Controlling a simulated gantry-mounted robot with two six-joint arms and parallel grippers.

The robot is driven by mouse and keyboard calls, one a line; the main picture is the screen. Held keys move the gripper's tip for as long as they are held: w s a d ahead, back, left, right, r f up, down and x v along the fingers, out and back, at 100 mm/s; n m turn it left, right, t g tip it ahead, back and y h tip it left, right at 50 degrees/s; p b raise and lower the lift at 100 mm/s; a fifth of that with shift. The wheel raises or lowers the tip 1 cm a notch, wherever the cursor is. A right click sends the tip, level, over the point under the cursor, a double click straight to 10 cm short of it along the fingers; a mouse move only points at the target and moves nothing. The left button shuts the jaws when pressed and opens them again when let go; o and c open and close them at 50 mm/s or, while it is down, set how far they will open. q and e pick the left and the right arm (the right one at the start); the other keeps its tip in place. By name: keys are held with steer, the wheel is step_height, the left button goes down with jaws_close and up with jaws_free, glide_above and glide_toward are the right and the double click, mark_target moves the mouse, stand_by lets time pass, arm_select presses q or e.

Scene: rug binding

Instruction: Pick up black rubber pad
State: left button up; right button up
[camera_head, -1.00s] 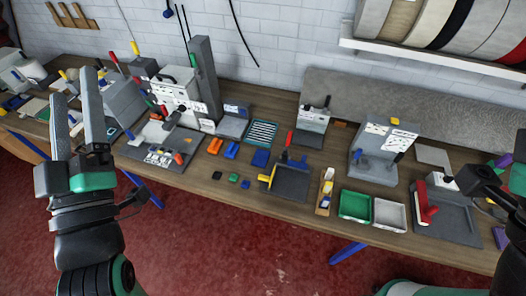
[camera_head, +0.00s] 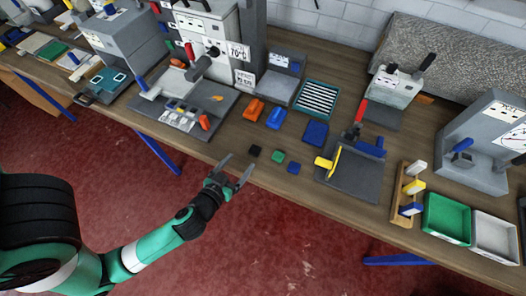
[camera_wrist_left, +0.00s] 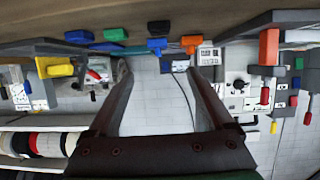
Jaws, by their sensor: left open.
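The black rubber pad (camera_head: 254,151) is a small dark square near the front edge of the wooden table. It also shows near the top of the left wrist view (camera_wrist_left: 158,27). A green pad (camera_head: 278,156) and a blue pad (camera_head: 293,168) lie in a row to its right. My left gripper (camera_head: 239,164) is open and empty, just in front of and left of the black pad, by the table's front edge. It looks apart from the pad. In the left wrist view its two fingers (camera_wrist_left: 160,80) are spread wide. My right gripper is out of view.
An orange block (camera_head: 254,109) and a blue block (camera_head: 276,117) sit behind the pads. A grey plate with a yellow handle (camera_head: 327,163) stands to the right. A grey machine base (camera_head: 170,128) is to the left. Green tray (camera_head: 446,220) and white tray (camera_head: 495,238) are further right.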

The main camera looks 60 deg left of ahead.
arm_select(q)
step_height(320, 180, down, 4)
steer(key=s+b, duration=0.1)
steer(key=s, duration=0.1)
glide_toward(254, 150)
steer(key=x, duration=0.3)
steer(key=shift+s+a+p, duration=0.1)
steer(key=shift+a+p, duration=0.05)
steer(key=shift+p, duration=0.15)
steer(key=shift+x, duration=2.9)
jaws_close()
steer(key=shift+d, duration=0.2)
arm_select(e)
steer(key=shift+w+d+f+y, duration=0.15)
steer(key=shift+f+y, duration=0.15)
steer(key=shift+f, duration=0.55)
